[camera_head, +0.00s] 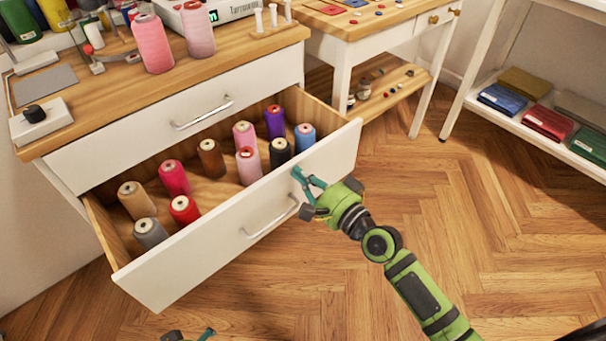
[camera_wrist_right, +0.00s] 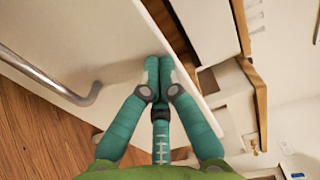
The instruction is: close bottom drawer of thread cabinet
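The thread cabinet (camera_head: 110,147) stands at the left, white with a wooden top. Its bottom drawer (camera_head: 190,262) is pulled well out, with several thread spools standing inside. Its white front has a metal handle (camera_head: 268,217), which also shows in the right wrist view (camera_wrist_right: 45,78). The upper drawer (camera_head: 150,130) is closed. My right gripper (camera_head: 301,180) is at the outer face of the bottom drawer's front, right of the handle. In the wrist view its teal fingers (camera_wrist_right: 158,68) are together against or very near the panel; contact is unclear. My left gripper (camera_head: 190,335) barely shows at the bottom edge.
Pink spools (camera_head: 152,43) and other sewing items stand on the cabinet top. A white side table (camera_head: 343,65) with a lower shelf stands just right of the drawer. A white shelf (camera_head: 510,122) with folded fabrics is at the far right. The wooden floor (camera_head: 450,220) between is clear.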

